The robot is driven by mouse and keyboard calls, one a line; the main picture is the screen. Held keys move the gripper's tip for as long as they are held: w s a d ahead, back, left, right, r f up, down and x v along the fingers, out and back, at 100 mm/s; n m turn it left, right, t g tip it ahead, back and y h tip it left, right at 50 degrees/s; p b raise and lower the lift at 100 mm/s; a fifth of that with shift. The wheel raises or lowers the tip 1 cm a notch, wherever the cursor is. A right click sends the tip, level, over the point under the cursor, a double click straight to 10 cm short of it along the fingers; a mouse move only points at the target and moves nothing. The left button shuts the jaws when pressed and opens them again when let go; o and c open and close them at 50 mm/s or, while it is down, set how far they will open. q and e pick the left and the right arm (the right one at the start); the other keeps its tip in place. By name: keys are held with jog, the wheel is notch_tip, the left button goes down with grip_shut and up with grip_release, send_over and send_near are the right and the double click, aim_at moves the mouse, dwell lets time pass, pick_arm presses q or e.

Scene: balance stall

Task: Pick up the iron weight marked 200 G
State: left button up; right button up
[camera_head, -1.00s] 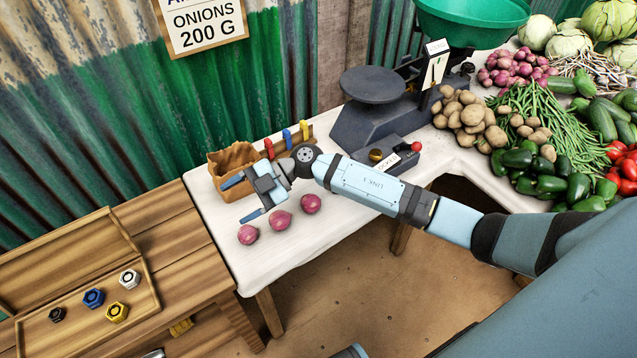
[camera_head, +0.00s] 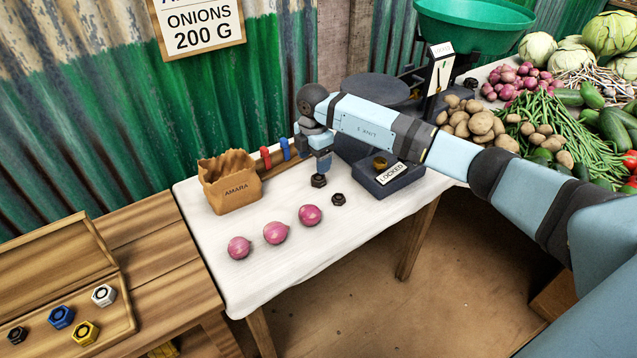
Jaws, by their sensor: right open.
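Two dark hexagonal iron weights are on the white table: one (camera_head: 318,181) directly below my right gripper, the other (camera_head: 338,199) a little nearer and to the right. Their markings are too small to read, so I cannot tell which is the 200 G one. My right gripper (camera_head: 321,172) points down and is open, its fingertips close above the first weight. I cannot tell whether they touch it. My left gripper is out of view.
Three red onions (camera_head: 275,233) lie in front, left of the weights. A paper bag marked AMARA (camera_head: 230,183) stands left. The scale's base with a LOCKED label (camera_head: 392,174) is close on the right. A wooden tray (camera_head: 120,318) holds several coloured hexagonal pieces.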

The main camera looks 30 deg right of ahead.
aim_at(316, 178)
jog(key=shift+s+d+f+b, duration=0.1)
jog(key=shift+f+b, duration=0.1)
jog(key=shift+f, duration=0.95)
jog(key=shift+w+d+f+b, duration=0.1)
jog(key=shift+f+b, duration=0.15)
jog(key=shift+f, duration=0.95)
jog(key=shift+s+d+f+b, duration=0.1)
jog(key=shift+f+b, duration=0.1)
jog(key=shift+f, duration=0.95)
jog(key=c, duration=1.1)
jog(key=shift+r, duration=0.15)
jog(key=shift+c, duration=0.2)
